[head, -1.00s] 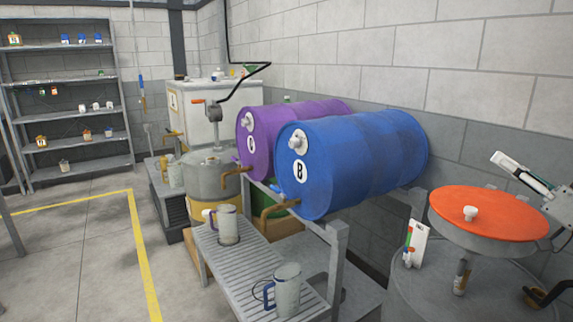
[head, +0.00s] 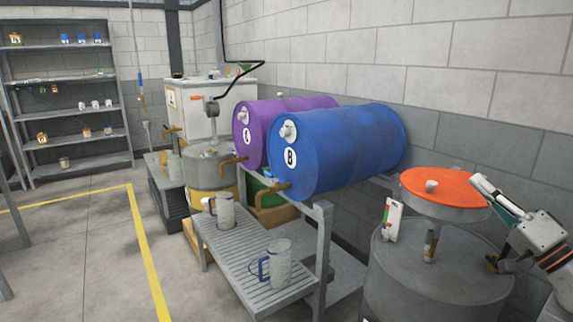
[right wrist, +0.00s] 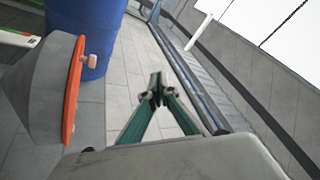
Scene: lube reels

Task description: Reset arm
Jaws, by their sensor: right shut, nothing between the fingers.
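My right gripper (head: 484,188) reaches in from the right edge of the head view. It points up and left, by the right rim of an orange-topped grey funnel (head: 447,181), on the picture. In the right wrist view its teal fingers (right wrist: 157,90) meet at the tips, shut with nothing between them. The orange disc (right wrist: 74,90) with a small pale knob stands to their left, apart from them. My left gripper is not in the head view.
The funnel stands above a grey drum (head: 410,275), with a white bottle (head: 392,219) beside it. Blue drum B (head: 350,150) and a purple drum (head: 247,140) lie above a slatted bench (head: 235,262) with jugs (head: 277,263). Open floor (head: 75,260) lies at left.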

